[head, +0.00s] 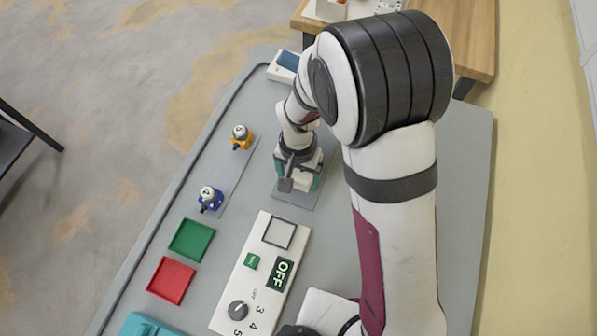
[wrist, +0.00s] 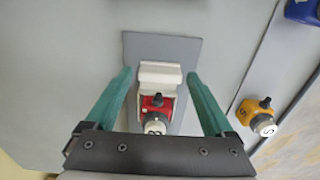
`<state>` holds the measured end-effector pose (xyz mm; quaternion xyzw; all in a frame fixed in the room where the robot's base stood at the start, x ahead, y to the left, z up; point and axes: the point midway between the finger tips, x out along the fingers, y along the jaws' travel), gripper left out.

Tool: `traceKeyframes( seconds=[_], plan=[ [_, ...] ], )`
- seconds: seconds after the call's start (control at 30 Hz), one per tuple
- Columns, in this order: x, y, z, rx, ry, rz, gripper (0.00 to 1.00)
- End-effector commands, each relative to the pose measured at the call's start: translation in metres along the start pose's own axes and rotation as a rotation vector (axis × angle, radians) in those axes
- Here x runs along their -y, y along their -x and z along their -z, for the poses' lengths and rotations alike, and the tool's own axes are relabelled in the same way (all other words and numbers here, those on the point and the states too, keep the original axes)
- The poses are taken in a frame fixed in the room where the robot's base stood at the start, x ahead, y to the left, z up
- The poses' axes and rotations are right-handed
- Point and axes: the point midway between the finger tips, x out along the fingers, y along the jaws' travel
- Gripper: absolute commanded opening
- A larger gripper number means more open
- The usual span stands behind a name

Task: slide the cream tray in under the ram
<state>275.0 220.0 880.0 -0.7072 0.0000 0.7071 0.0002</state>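In the wrist view, a cream tray-like piece (wrist: 160,72) lies on a grey plate (wrist: 140,47), holding a red block (wrist: 150,103) with a numbered white knob. My gripper (wrist: 159,75) is open, with one teal finger on each side of the cream piece and visible gaps between. In the head view, my gripper (head: 297,187) is low over the grey plate (head: 300,202), and my arm mostly hides the cream piece. I cannot make out the ram clearly in either view.
A white panel (head: 232,292) with an OFF display and dial stands in front. A yellow piece (head: 241,142) and blue piece (head: 208,203) stand on a grey strip at left. Green (head: 192,240) and red (head: 171,280) squares lie nearer. A white box (head: 284,66) stands behind.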

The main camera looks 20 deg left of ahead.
Motion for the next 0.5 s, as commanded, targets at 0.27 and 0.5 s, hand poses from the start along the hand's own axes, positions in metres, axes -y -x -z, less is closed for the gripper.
traceKeyframes(
  seconds=[0.27,0.5],
  plan=[
    [0.0000,0.0003,0.0000,0.000,0.000,0.000,0.35],
    [0.0000,0.0004,0.0000,0.000,0.000,0.000,0.00]
  ],
)
